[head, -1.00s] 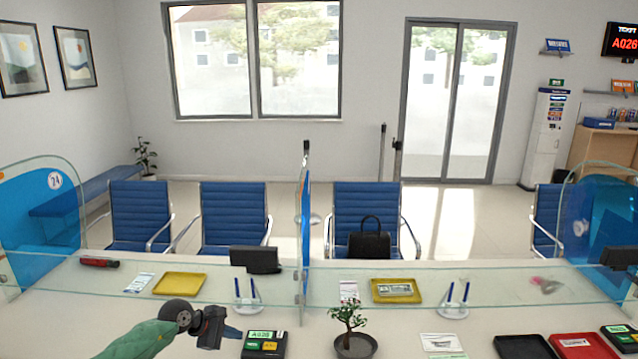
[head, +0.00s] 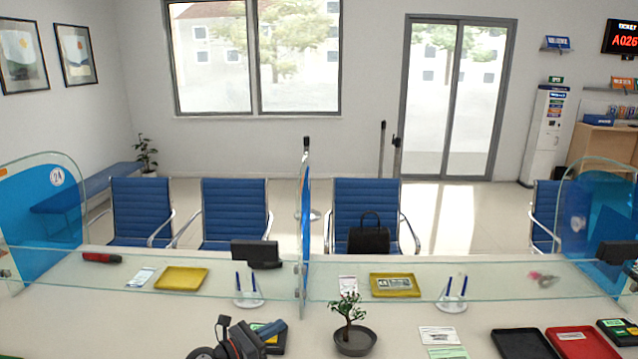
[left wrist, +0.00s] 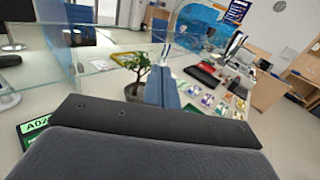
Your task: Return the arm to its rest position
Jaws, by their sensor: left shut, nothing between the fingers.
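My left gripper (head: 272,330) shows at the bottom of the head view, left of the potted plant (head: 354,339). It is shut and holds nothing. It is in front of the ticket display box (head: 276,345) and hides part of it. In the left wrist view the blue fingers of my left gripper (left wrist: 162,88) lie together, and the potted plant (left wrist: 132,72) shows just left of them. My right gripper is not in view.
A glass screen (head: 400,283) runs along the counter. A yellow tray (head: 181,279) and a second yellow tray (head: 373,292) lie behind it. A black tray (head: 522,344) and a red tray (head: 578,340) lie at the right. Bare counter (head: 90,320) is at the left.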

